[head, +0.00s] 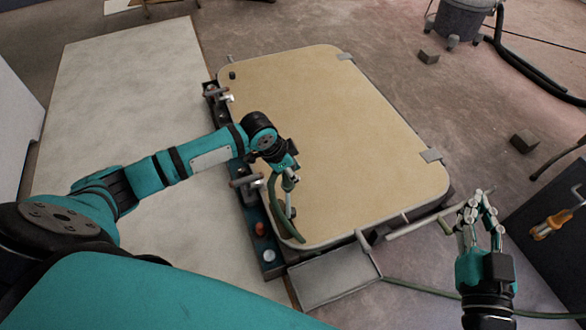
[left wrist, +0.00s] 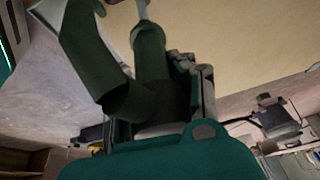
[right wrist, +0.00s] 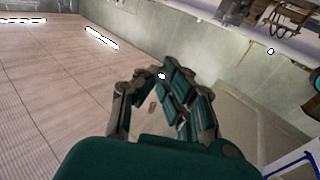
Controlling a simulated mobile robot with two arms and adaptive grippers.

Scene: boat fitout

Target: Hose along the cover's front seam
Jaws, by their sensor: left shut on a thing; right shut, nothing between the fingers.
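The cover (head: 330,120) is a large tan panel with rounded corners and a pale rim. A dark green hose (head: 274,203) curves along its left edge to the near left corner. My left gripper (head: 288,182) is above the cover near this edge, shut on the hose. In the left wrist view the hose (left wrist: 90,55) fills the upper left, bent close to the fingers; its full grip is hidden. My right gripper (head: 478,212) is beyond the cover's near right corner, with fingers together and empty. It also shows in the right wrist view (right wrist: 165,85).
A grey tray (head: 330,278) sits at the cover's near edge. Clamps (head: 245,182) and a dark side rail with red and blue knobs line the left edge. Metal bars (head: 420,222) jut out beside my right gripper. A green line (head: 430,290) runs along the floor. A pale board lies left.

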